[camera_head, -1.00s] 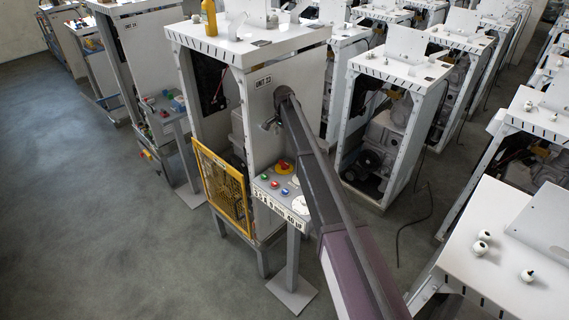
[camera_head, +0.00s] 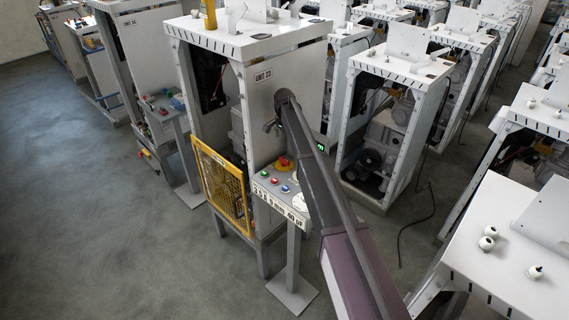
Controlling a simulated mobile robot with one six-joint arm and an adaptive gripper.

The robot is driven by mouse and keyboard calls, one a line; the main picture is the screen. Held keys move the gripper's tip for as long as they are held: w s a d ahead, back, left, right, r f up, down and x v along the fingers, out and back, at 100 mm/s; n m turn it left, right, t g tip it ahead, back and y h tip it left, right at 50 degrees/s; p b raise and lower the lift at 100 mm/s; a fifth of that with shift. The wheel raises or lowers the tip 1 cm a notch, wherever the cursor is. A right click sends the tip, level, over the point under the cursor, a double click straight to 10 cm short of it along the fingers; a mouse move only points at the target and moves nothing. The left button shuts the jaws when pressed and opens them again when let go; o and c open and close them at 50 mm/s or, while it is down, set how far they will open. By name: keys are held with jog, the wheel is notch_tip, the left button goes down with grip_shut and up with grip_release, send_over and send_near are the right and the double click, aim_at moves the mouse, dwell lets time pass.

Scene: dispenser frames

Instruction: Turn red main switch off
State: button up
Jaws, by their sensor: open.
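The red main switch (camera_head: 284,162) is a red knob on a yellow plate. It sits at the back of the small sloped control panel (camera_head: 262,184) on the side of the unit marked UNIT 23 (camera_head: 255,106). My gripper (camera_head: 269,127) is at the far end of my arm, above and slightly left of the switch, apart from it. It is small and dark in the picture, and its jaws are open and empty. My arm hides the right part of the panel.
Green, red and blue buttons (camera_head: 275,181) sit close in front of the switch. A yellow mesh guard (camera_head: 222,189) stands left of the panel. A neighbouring white frame (camera_head: 391,125) is on the right. Open floor (camera_head: 90,230) lies to the left.

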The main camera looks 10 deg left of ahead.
aim_at(284, 159)
jog(key=shift+f+b, duration=4.9)
jog(key=shift+f, duration=0.3)
jog(key=c, duration=1)
jog(key=shift+o, duration=0.2)
jog(key=shift+d, duration=0.15)
